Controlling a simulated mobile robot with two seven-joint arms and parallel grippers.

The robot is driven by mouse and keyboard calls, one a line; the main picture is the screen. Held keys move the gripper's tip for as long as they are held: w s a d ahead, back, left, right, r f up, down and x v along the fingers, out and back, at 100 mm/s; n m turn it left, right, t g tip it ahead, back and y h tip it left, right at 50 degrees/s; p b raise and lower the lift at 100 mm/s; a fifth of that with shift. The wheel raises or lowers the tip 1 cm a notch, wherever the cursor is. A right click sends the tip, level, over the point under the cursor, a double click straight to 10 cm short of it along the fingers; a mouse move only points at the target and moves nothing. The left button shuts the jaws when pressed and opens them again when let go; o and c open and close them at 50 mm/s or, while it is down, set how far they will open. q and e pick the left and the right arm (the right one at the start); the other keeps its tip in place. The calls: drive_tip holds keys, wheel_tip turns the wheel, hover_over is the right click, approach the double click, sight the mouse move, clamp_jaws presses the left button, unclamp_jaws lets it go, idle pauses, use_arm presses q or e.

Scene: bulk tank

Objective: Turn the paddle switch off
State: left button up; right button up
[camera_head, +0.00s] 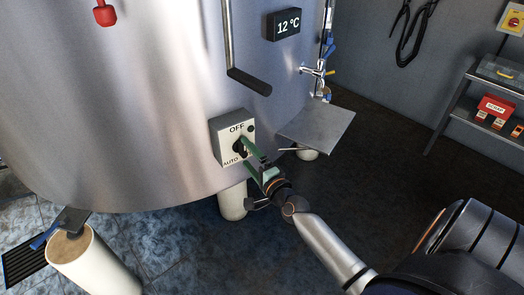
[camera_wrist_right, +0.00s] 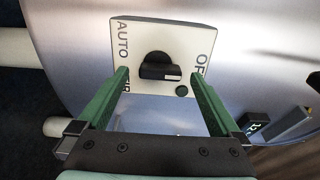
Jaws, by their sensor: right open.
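The paddle switch is a black rotary knob on a pale square panel (camera_head: 228,150) on the tank wall, labelled OFF at the top and AUTO at lower left. A third label there is mostly hidden by a finger. My right gripper (camera_head: 248,157) is open in front of the panel. Its green fingers show on either side of the knob in the right wrist view (camera_wrist_right: 160,80); contact cannot be told. My left gripper is not in view.
The big steel tank (camera_head: 130,100) fills the left. A black-ended handle (camera_head: 249,82) hangs above the switch. A grey tray (camera_head: 317,130) juts out to its right, below a tap (camera_head: 318,70). A shelf (camera_head: 470,105) stands at far right. The dark floor between is clear.

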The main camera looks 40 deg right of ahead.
drive_tip(key=s+a, duration=0.1)
drive_tip(key=s, duration=1)
drive_tip(key=shift+b, duration=0.35)
